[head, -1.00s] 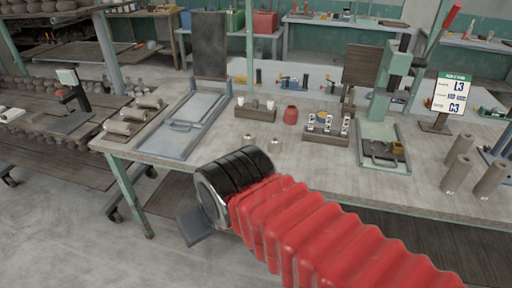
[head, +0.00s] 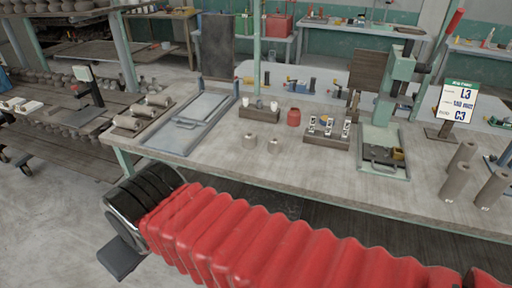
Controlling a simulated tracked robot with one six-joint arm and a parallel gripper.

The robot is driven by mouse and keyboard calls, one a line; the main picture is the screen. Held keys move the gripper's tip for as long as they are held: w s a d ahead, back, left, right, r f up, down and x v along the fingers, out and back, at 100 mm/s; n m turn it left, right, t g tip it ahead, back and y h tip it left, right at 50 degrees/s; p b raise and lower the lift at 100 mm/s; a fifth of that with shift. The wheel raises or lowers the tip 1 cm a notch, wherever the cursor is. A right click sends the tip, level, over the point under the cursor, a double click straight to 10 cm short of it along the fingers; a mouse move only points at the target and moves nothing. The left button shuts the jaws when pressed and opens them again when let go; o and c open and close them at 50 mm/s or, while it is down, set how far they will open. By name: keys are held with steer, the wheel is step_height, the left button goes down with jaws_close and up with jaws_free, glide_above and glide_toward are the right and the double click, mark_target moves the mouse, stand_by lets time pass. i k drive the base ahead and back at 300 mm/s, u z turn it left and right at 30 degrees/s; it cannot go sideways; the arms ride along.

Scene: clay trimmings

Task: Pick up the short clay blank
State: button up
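Two short, pale clay pieces stand upright near the front middle of the workbench, a left one (head: 249,141) and a right one (head: 274,145). I cannot tell which is the short clay blank. Taller grey clay cylinders stand at the bench's right end, one at the back (head: 465,154), one in front (head: 455,182) and one at the right (head: 493,189). My gripper (head: 120,258) is off the bench's front left edge, low over the floor and apart from all the clay. Only one dark finger plate shows, so its opening is hidden.
The workbench (head: 225,166) is bare along its front. A grey metal frame (head: 180,135) lies at its left. Behind the short pieces are a wooden block with cups (head: 258,113), a red pot (head: 293,117) and a wooden rack (head: 327,138). A sign (head: 457,103) stands right.

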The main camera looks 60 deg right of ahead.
mark_target(275, 145)
steer(key=u, duration=0.85)
steer(key=i, duration=1)
steer(key=z, duration=2.8)
